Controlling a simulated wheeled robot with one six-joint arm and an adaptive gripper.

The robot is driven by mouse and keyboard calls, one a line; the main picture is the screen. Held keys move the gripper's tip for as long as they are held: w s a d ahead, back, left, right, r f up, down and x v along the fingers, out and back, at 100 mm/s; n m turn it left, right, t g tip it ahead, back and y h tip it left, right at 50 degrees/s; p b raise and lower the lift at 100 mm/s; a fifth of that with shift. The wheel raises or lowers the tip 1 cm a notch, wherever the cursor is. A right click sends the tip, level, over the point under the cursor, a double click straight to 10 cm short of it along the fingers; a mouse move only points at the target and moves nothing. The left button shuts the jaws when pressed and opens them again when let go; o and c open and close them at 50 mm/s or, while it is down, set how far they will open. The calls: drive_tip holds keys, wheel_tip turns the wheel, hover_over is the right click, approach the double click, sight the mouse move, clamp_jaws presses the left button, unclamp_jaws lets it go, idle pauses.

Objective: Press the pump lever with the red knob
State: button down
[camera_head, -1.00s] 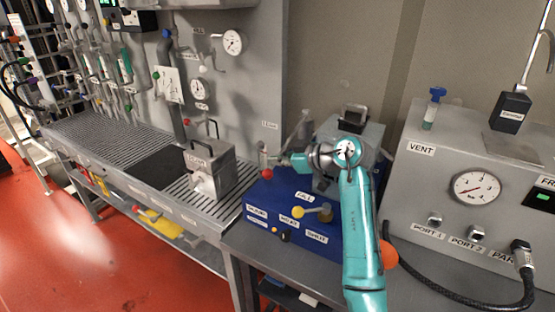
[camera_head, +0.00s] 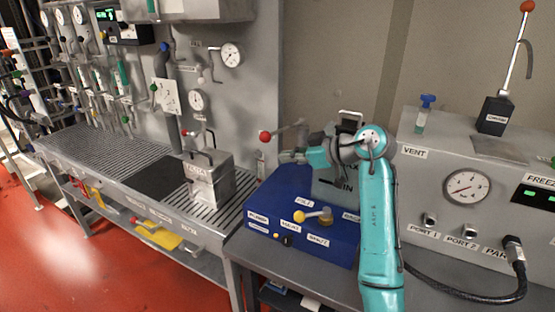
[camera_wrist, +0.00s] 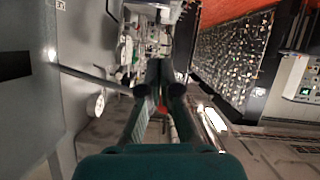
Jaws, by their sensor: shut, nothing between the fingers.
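A lever with a red knob (camera_head: 265,135) rises above the back left of the blue pump base (camera_head: 270,207). Its pale rod slopes slightly up to the right from the knob. My gripper (camera_head: 283,157) is shut and empty, just below and right of the knob in the picture. I cannot tell whether it touches the lever. In the wrist view the shut fingers (camera_wrist: 162,72) point ahead, and a thin rod (camera_wrist: 95,78) runs in from the left toward them.
A yellow-knobbed valve (camera_head: 318,215) sits on the blue base. A labelled metal block (camera_head: 208,180) stands on the slatted bench to the left. A grey console (camera_head: 440,195) is at right, bearing a black box (camera_head: 495,115) with another red-knobbed lever (camera_head: 527,7).

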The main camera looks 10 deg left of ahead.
drive_tip(key=shift+v, duration=2.05)
drive_tip(key=shift+s+a+r, duration=0.1)
drive_tip(key=shift+s, duration=0.05)
